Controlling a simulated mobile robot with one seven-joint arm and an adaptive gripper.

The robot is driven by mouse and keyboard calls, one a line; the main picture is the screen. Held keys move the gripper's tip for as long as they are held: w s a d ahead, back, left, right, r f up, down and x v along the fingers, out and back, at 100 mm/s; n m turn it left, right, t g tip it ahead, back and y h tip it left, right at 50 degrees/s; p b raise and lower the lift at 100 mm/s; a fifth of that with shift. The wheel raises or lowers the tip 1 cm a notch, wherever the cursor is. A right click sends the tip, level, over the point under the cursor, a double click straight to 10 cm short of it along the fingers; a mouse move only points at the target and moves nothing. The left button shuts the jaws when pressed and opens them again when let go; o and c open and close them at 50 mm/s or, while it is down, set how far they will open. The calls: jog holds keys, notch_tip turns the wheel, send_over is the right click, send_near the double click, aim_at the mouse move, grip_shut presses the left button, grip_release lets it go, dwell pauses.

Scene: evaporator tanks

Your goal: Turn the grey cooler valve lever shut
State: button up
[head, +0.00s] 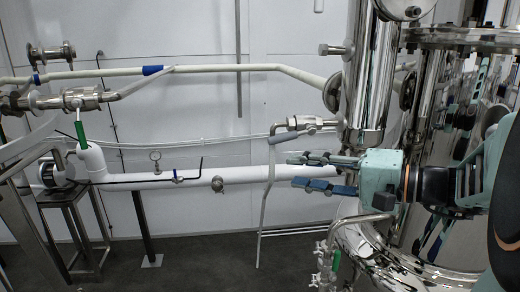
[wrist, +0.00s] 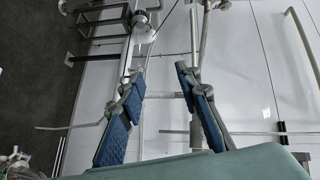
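My gripper (head: 292,170) is open in the middle of the head view, fingers pointing left, with nothing between them. It also shows open in the wrist view (wrist: 160,78), with blue pads facing each other. A metal valve (head: 305,122) with a grey bent lever (head: 284,136) sits on a thin pipe just above and behind my fingertips in the head view. I cannot tell for certain that this is the cooler valve lever. No contact between the fingers and the lever shows. In the wrist view I cannot clearly pick out the lever among the pipes.
A white horizontal pipe (head: 240,176) runs behind my gripper. A thin white pipe (head: 267,200) hangs beside the fingertips. Shiny tanks (head: 370,75) stand at right. Another valve (head: 75,98) with a green-gripped handle (head: 80,130) is far left. The dark floor (head: 205,255) in front is clear.

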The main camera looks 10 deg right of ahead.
aim_at(284, 141)
jog(key=w+d+r+t, duration=0.1)
jog(key=d+r+t, duration=0.2)
jog(key=d+r, duration=0.1)
jog(key=shift+g, duration=0.3)
jog(key=x, duration=1)
jog(key=shift+w+a+p, duration=0.15)
jog(key=shift+w+p, duration=0.1)
jog(key=shift+p, duration=0.15)
grip_shut()
